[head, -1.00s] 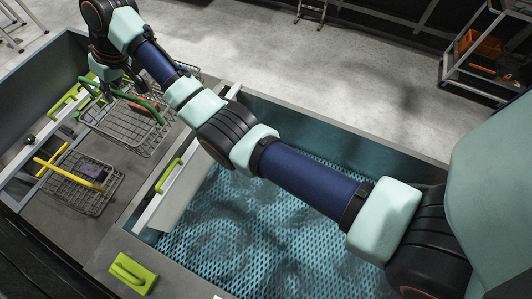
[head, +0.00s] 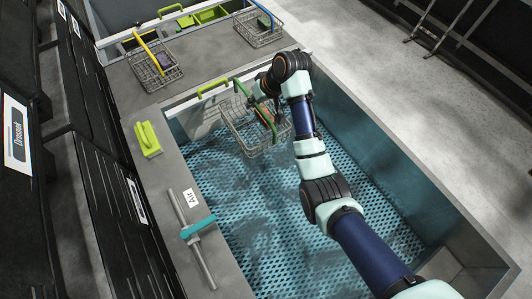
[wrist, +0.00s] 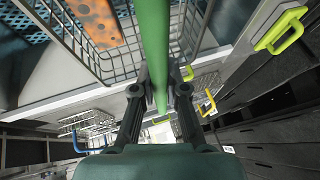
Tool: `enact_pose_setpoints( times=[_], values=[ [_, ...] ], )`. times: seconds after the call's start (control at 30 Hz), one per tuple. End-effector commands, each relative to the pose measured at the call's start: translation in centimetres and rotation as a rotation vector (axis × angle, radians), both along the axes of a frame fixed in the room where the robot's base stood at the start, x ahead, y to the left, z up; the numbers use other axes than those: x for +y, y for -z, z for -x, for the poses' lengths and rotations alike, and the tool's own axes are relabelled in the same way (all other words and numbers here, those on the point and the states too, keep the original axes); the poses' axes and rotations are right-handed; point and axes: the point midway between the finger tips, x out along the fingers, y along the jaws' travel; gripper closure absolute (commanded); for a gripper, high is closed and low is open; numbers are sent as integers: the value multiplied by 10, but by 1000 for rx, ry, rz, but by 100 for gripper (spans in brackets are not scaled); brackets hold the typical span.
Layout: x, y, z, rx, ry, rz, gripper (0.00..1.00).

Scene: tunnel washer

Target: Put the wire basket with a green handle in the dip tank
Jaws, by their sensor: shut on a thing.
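An orange speckled piece (wrist: 97,22) lies in the basket. The basket looks roughly level and apart from the tank walls. I cannot tell how high it is above the tank floor.
A plate with a lime handle (head: 213,88) stands at the tank's far end. Beyond it are a yellow-handled basket (head: 150,72) and a blue-handled basket (head: 258,38). A lime-handled block (head: 148,138) and a teal-handled valve (head: 198,227) sit on the left rim.

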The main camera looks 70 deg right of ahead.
Motion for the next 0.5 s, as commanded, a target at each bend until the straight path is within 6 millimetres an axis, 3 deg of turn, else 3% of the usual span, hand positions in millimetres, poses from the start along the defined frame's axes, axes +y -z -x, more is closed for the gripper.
enact_pose_setpoints(
  times=[0.03, 0.2, 0.33, 0.5],
  values=[
    [9, 26, 10, -1, 2, 0, 100],
    [36, 76, 36, -2, 5, 3, 100],
    [51, 98, 49, -3, 6, 5, 100],
    [60, 110, 58, -4, 7, 8, 100]
  ],
)
